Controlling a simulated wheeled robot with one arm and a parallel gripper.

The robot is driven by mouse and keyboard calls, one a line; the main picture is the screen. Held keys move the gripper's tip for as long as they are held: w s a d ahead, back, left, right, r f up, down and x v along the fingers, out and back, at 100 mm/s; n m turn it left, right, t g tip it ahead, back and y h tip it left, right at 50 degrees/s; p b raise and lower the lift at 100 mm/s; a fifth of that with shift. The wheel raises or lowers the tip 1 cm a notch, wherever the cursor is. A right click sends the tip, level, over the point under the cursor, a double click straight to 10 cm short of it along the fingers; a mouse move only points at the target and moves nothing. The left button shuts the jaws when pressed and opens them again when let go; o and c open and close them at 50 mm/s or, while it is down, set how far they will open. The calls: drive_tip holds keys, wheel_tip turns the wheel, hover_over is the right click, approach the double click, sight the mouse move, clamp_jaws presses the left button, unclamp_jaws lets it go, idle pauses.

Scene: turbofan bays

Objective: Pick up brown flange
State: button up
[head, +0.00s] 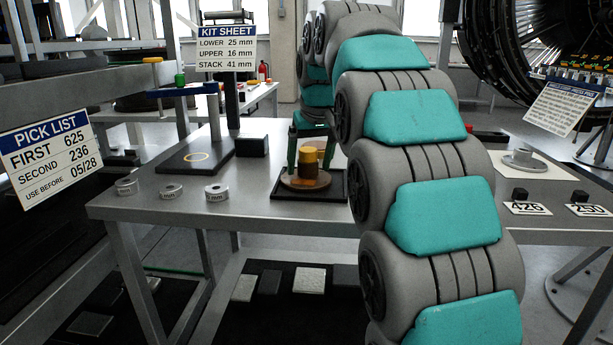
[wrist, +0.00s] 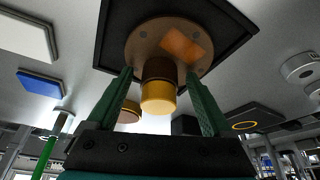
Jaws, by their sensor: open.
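The brown flange (head: 303,181) is a round disc with a raised dark hub and a yellow cap on top. It sits flat on a black tray (head: 283,194) on the grey workbench. In the wrist view the flange (wrist: 143,48) shows its disc, an orange patch and the yellow cap (wrist: 158,98). My gripper (head: 309,150) is open above the flange, its green fingers on either side of the capped hub. In the wrist view my gripper (wrist: 160,76) has the hub between its fingers, with gaps visible on both sides. My arm hides part of the bench.
Several grey rings (head: 217,192) lie at the bench's front left. A black plate (head: 195,156) with a yellow circle and a post stands behind them. A grey flange (head: 523,160) lies on a white mat at right, near small black blocks (head: 520,194).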

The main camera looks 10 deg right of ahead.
clamp_jaws()
idle(0.7)
idle(0.7)
